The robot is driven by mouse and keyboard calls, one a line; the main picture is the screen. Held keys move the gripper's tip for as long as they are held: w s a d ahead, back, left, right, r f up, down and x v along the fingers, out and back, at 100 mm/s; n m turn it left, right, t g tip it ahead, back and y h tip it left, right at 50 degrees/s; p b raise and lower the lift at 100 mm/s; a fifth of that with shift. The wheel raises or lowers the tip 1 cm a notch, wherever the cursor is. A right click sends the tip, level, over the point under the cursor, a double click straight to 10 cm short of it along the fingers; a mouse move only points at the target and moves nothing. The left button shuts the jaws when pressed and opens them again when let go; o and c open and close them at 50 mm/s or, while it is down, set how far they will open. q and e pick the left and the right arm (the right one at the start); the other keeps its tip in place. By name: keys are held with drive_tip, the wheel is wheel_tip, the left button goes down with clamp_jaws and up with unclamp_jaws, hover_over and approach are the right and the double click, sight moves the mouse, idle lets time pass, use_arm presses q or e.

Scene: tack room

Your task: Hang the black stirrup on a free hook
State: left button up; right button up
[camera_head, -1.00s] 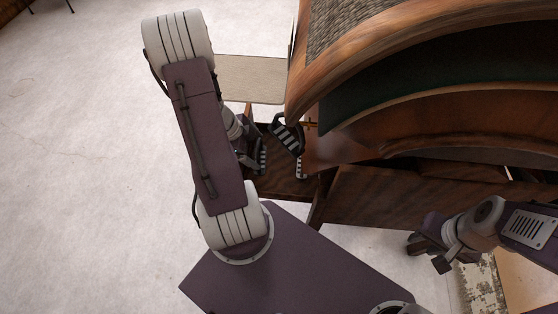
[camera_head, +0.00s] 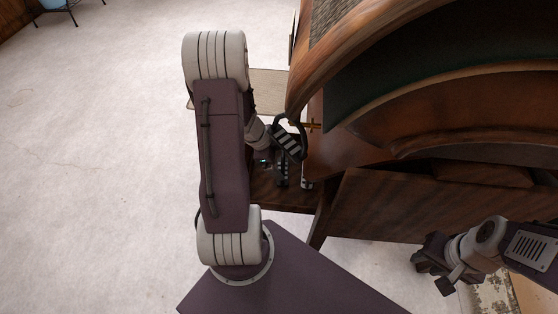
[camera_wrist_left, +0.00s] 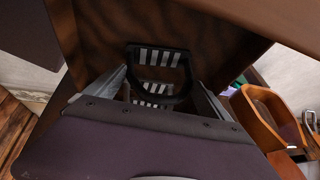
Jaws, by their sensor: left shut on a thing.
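My left gripper (camera_head: 270,162) is beside the dark wooden stand, partly hidden by its own arm. It is shut on a black stirrup with a striped tread (camera_head: 283,173). In the left wrist view a black stirrup frame with a striped tread (camera_wrist_left: 160,57) shows between the fingers, with more treads below it. Another black stirrup (camera_head: 289,145) shows just above the held one, close to a brass hook (camera_head: 313,126) on the stand's side; its hanging point is unclear. My right gripper (camera_head: 435,262) is at the lower right, away from the stirrups; its jaws are unclear.
A pale striped tread (camera_head: 306,182) is close right of the held stirrup. The large curved wooden piece (camera_head: 340,70) overhangs the hook area. A beige panel (camera_head: 266,85) lies behind. The pale floor (camera_head: 100,160) at left is free.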

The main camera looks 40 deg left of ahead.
use_arm(q)
drive_tip(key=o, duration=1.8)
drive_tip(key=shift+c, duration=0.2)
drive_tip(key=shift+f, duration=0.15)
drive_tip(key=shift+f+b, duration=0.25)
drive_tip(key=shift+b, duration=0.45)
drive_tip(key=p+v, duration=1)
drive_tip(key=v, duration=0.2)
drive_tip(key=shift+r+p, duration=0.25)
drive_tip(key=shift+p, duration=0.15)
drive_tip(key=shift+a, duration=0.15)
